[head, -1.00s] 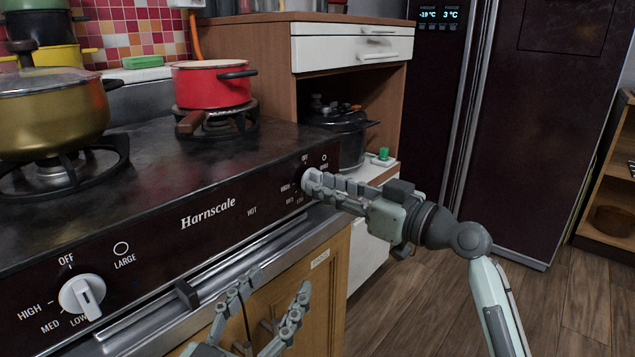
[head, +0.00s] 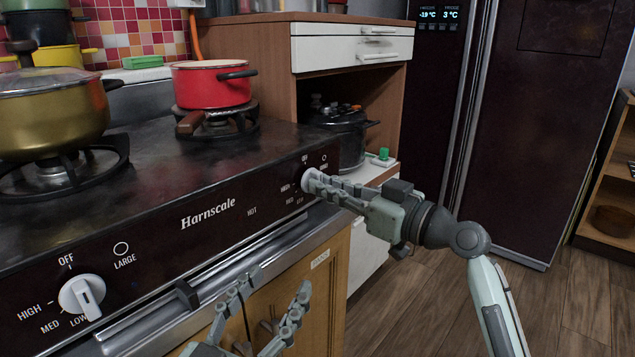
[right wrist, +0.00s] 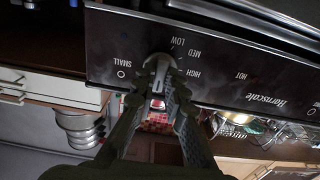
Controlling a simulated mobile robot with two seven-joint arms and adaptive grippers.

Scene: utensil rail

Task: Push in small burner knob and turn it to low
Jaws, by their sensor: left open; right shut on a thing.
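The small burner knob (right wrist: 160,62) is a grey-white knob at the right end of the dark stove panel. The labels SMALL, HIGH, MED and LOW around it show in the right wrist view. My right gripper (head: 311,180) is shut on the knob, with its fingertips at the panel. It also shows in the right wrist view (right wrist: 158,80). In the head view the fingers mostly hide the knob; its exact angle is hard to tell. My left gripper (head: 270,290) is open and empty, low in front of the oven handle and wooden cabinet door.
The large burner knob (head: 81,297) is at the left of the panel (head: 160,240). A red pot (head: 208,85) and a gold pot (head: 52,118) stand on the burners. The oven rail (head: 245,265) juts out below the panel. Floor to the right is clear.

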